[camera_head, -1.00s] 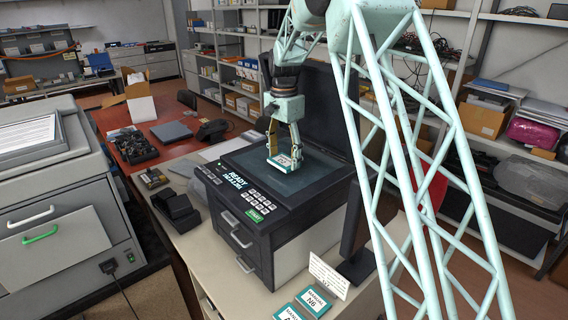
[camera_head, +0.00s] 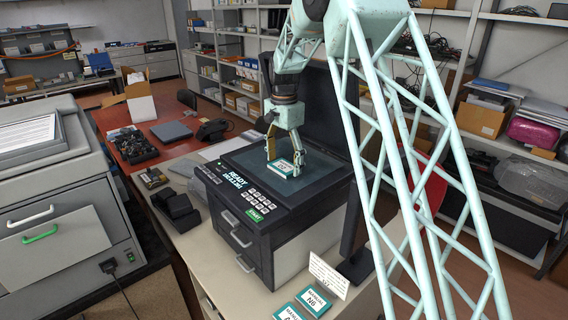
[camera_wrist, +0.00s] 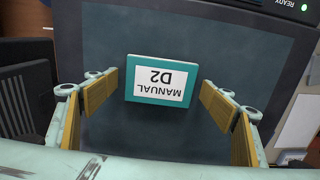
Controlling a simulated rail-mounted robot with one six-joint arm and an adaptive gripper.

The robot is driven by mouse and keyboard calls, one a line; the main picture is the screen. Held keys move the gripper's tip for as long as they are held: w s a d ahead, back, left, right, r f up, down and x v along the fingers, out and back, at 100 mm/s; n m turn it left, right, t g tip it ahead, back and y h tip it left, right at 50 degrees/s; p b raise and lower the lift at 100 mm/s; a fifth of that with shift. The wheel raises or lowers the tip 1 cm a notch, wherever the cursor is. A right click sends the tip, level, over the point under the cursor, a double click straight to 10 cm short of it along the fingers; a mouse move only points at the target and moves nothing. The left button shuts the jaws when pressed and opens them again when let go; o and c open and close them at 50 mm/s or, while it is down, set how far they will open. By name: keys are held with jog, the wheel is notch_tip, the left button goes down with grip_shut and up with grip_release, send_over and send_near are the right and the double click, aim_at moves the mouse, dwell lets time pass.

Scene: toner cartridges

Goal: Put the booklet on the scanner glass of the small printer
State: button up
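The booklet (camera_head: 282,168), teal with a white label reading "MANUAL D2", lies on the dark scanner glass (camera_head: 312,178) of the small black printer (camera_head: 282,222). The wrist view shows the booklet (camera_wrist: 160,79) upside down, with glass (camera_wrist: 210,45) around it on all sides. My gripper (camera_head: 285,155) is just above the booklet. In the wrist view its two padded fingers (camera_wrist: 160,103) stand wide apart, with a gap between each finger and the booklet. The printer's lid (camera_head: 312,105) stands open behind the glass.
Two more teal booklets (camera_head: 314,301) and a paper card (camera_head: 328,274) are on the table in front of the printer. A large grey printer (camera_head: 50,190) stands at left. Black items (camera_head: 176,207) lie beside the small printer. Shelves line the back.

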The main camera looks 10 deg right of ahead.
aim_at(284, 166)
jog(key=shift+r, duration=0.15)
notch_tip(284, 166, up, 12)
dwell(1.0)
jog(key=shift+r, duration=0.1)
dwell(0.6)
